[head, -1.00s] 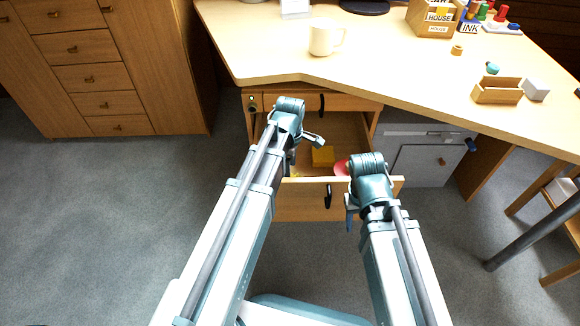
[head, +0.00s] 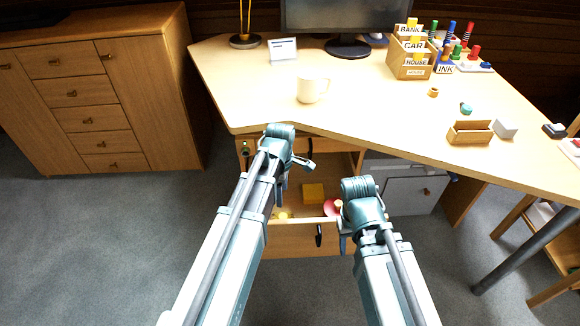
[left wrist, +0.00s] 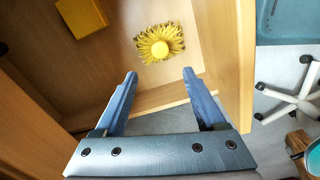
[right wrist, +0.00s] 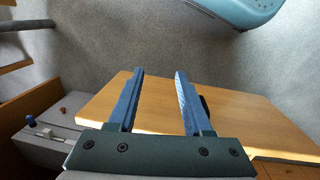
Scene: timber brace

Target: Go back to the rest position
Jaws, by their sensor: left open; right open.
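My left gripper (left wrist: 160,85) is open and empty in the left wrist view, above an open wooden drawer (head: 283,240). In that view a yellow flower-like object (left wrist: 160,43) and a yellow block (left wrist: 82,15) lie in the drawer beyond the fingers. My right gripper (right wrist: 160,85) is open and empty in the right wrist view, by the outside of a wooden panel (right wrist: 240,118). In the head view both arms reach forward to the drawer, with the right gripper (head: 345,228) near its right front corner. The fingertips are partly hidden there.
The desk (head: 380,120) stands above the drawer and carries a white mug (head: 311,90), a small open wooden box (head: 470,133) and a labelled card box (head: 409,66). The yellow block (head: 313,192) and a red round thing (head: 332,207) also show in the drawer. Floor at left is free.

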